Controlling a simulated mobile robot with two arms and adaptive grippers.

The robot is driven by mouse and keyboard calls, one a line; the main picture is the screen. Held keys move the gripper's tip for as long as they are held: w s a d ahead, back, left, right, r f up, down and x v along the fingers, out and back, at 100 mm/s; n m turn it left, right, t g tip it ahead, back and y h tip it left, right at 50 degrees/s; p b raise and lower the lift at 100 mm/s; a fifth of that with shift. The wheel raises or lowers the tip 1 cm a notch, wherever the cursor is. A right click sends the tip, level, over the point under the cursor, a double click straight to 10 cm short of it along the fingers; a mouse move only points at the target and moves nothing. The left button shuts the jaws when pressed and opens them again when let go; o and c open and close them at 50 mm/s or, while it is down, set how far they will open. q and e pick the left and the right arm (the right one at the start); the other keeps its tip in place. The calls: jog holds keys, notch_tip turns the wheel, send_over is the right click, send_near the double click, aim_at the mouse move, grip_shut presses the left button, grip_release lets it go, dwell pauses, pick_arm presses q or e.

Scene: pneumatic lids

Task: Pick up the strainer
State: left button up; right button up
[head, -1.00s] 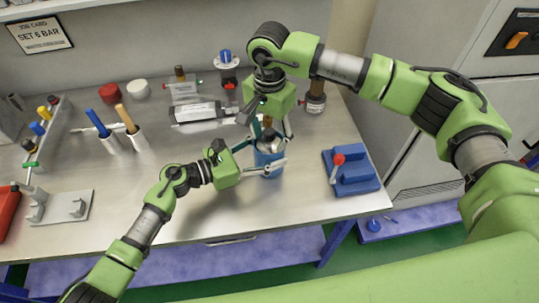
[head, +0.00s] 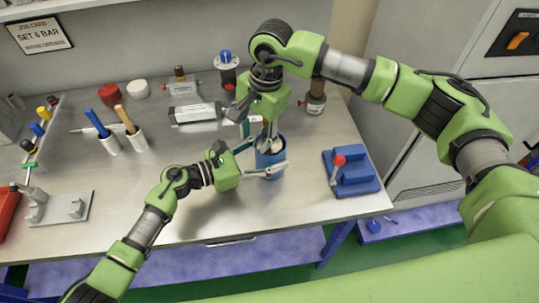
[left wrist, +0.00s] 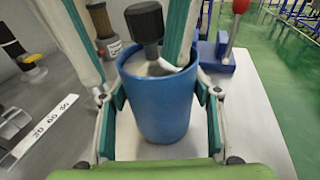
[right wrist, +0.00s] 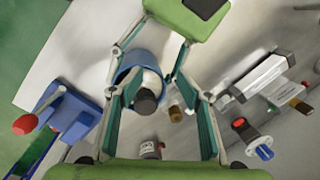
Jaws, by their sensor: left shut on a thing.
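A blue cup (head: 270,159) stands upright near the table's front edge. My left gripper (head: 264,163) is shut on the cup, one finger on each side, as the left wrist view shows (left wrist: 158,108). A black knob on a pale metallic body, apparently the strainer (left wrist: 146,28), sits in the cup's mouth. The knob also shows from above in the right wrist view (right wrist: 145,100). My right gripper (head: 260,137) points down over the cup. Its fingers are open, spread on either side of the knob, with space visible between pads and knob. The strainer's lower part is hidden inside the cup.
A blue block with a red-knobbed lever (head: 352,173) stands to the right. Two handled tools in white holders (head: 110,142) and a grey stand (head: 62,207) are left.

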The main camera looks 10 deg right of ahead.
jog(key=s+a+r+m+g+y, duration=0.1)
jog(key=s+a+r+m+y, duration=0.35)
jog(key=s+a+y, duration=0.8)
jog(key=w+d+f+m+t+h, duration=0.1)
jog(key=d+f+m+t+h, duration=0.1)
jog(key=d+m+t, duration=0.75)
jog(key=w+d+f+m+t+h, duration=0.2)
jog(key=d+m+t, duration=0.4)
jog(key=d, duration=0.7)
jog(key=shift+f+x, duration=0.15)
jog(key=shift+x, duration=2.75)
jog(key=shift+f+x, duration=0.15)
jog(key=shift+x, duration=2.75)
jog(key=shift+d, duration=0.1)
grip_shut()
